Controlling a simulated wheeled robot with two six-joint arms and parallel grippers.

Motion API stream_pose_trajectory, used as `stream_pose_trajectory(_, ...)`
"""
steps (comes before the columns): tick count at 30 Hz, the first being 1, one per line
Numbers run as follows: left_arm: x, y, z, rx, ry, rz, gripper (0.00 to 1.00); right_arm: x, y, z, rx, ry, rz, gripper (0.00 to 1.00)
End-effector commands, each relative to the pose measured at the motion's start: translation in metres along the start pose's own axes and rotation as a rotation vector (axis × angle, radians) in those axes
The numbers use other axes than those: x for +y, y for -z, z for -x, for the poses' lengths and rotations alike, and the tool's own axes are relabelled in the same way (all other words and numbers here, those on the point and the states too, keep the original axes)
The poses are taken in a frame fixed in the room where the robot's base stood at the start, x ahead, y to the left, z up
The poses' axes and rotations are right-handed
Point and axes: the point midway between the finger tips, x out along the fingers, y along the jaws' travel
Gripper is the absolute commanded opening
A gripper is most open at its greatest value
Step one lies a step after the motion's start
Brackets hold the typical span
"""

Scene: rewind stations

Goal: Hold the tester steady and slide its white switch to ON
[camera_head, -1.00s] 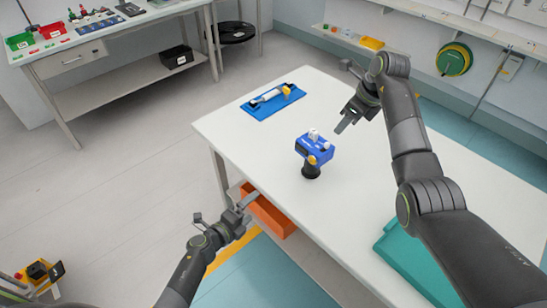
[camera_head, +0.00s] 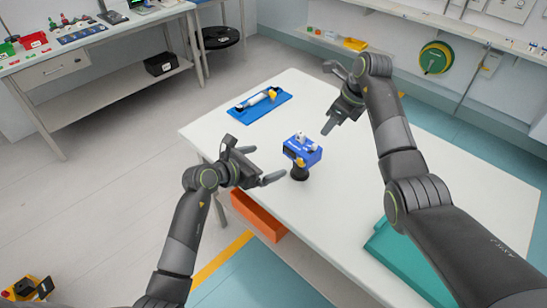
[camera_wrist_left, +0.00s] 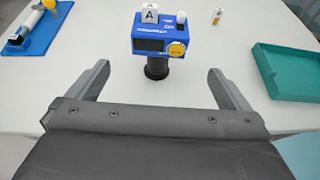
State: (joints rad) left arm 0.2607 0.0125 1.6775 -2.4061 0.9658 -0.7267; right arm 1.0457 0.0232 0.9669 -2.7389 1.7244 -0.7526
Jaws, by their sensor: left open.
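The tester (camera_head: 306,153) is a blue box on a round black stand (camera_head: 299,174) on the white table. In the left wrist view the tester (camera_wrist_left: 142,31) is upright, with a dark display, a yellow knob (camera_wrist_left: 177,49) and a white cube marked A (camera_wrist_left: 149,14) on top. A small white part, apparently the switch (camera_wrist_left: 181,17), sits at its top right; its setting is unclear. My left gripper (camera_head: 263,164) is open and empty, left of the stand and apart from it, with its fingers pointing towards it. My right gripper (camera_head: 331,126) hovers right of and beyond the tester; its finger gap is unclear.
A blue tray (camera_head: 243,115) with a white-and-yellow tool lies at the table's far left. A teal tray (camera_head: 385,247) lies near the front right. An orange bin (camera_head: 258,216) sits below the table's left edge.

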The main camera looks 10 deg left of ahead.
Motion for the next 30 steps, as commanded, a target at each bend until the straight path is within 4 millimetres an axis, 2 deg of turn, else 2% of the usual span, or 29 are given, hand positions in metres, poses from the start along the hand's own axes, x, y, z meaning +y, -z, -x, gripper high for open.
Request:
stream_pose_trajectory(5,0.000,-0.001,-0.018,0.001,0.000,0.000,1.00,0.000,0.000,0.000,0.000,0.000,0.000,0.36)
stream_pose_trajectory(18,0.000,0.000,-0.081,0.001,0.002,0.002,1.00,0.000,0.000,0.000,0.000,0.000,0.000,0.36)
stream_pose_trajectory(30,0.000,0.000,-0.127,0.001,0.001,0.001,1.00,0.000,0.000,0.000,0.000,0.000,0.000,0.36)
